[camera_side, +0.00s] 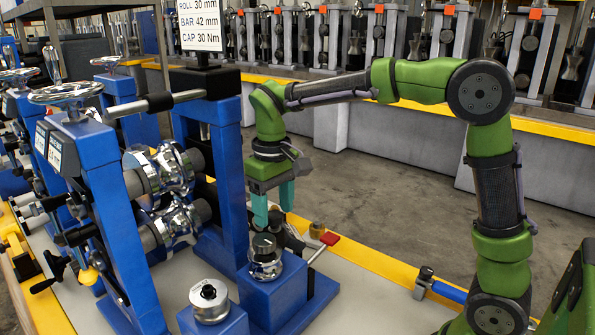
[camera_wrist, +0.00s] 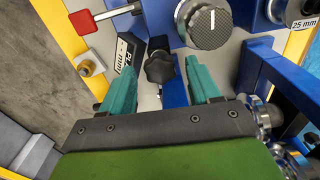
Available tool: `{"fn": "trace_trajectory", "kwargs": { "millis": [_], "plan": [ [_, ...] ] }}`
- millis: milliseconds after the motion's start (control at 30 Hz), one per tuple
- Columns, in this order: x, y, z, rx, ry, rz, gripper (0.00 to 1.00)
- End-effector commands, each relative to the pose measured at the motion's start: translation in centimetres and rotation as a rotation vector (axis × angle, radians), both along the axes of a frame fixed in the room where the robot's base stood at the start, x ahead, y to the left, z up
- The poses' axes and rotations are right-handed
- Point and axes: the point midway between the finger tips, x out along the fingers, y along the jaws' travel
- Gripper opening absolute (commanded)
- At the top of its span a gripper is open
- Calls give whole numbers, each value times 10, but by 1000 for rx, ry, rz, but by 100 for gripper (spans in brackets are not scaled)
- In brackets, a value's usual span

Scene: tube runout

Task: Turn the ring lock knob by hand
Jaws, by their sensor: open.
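A black lobed hand knob (camera_wrist: 160,68), which I take for the ring lock knob, shows in the wrist view. It appears between the two teal fingers of my gripper (camera_wrist: 162,56). The fingers are apart, with visible space on both sides of the knob. In the side view my gripper (camera_side: 273,210) points down, open and empty, behind and above a silver knob with a dark top (camera_side: 265,250) on a blue block. The black knob is not clear there. A ribbed round knob with a white line (camera_wrist: 205,22) lies beyond the right finger in the wrist view.
A red-handled lever (camera_side: 323,246) stands right of the blue block; its red grip also shows in the wrist view (camera_wrist: 85,20). A brass fitting (camera_wrist: 88,64) is near the yellow edge. Blue roller stands (camera_side: 104,185) rise at left.

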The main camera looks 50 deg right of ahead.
Motion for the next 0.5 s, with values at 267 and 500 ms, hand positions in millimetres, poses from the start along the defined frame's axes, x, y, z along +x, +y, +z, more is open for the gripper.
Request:
{"fn": "trace_trajectory", "kwargs": {
  "millis": [267, 500],
  "plan": [
    [1, 0, 28, 0, -4, -1, 62],
    [1, 0, 51, -1, -4, 0, 62]
  ]
}}
